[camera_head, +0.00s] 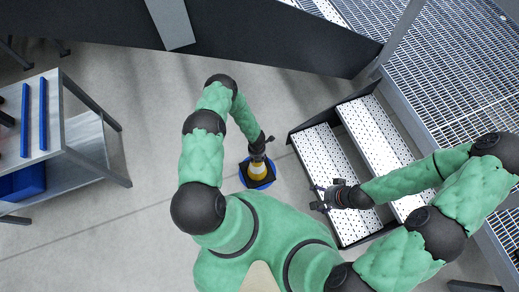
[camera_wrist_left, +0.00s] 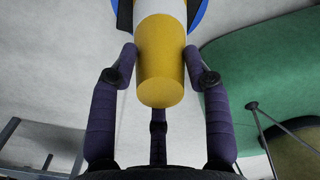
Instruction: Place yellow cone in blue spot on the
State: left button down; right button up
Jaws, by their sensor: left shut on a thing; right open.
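A yellow cone (camera_head: 257,171) with a white band and a dark base is at the blue round spot (camera_head: 244,181) on the floor, in front of me in the head view. The blue shows around the cone's base. In the left wrist view the cone's yellow top (camera_wrist_left: 161,75) is between the fingers, with the blue spot (camera_wrist_left: 201,14) beyond. My left gripper (camera_head: 258,154) is shut on the cone's upper part. Whether the base touches the floor, I cannot tell. My right gripper (camera_head: 320,198) is open and empty, over the steps.
White perforated metal steps (camera_head: 330,150) stand to the right, leading to a grated catwalk (camera_head: 455,70). A dark wall panel (camera_head: 280,55) crosses the back. A grey workbench (camera_head: 60,120) with blue items is at the left. The floor between bench and cone is clear.

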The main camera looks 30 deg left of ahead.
pick_arm(q)
jog(key=shift+f, duration=0.2)
jog(key=c, duration=0.6)
grip_release()
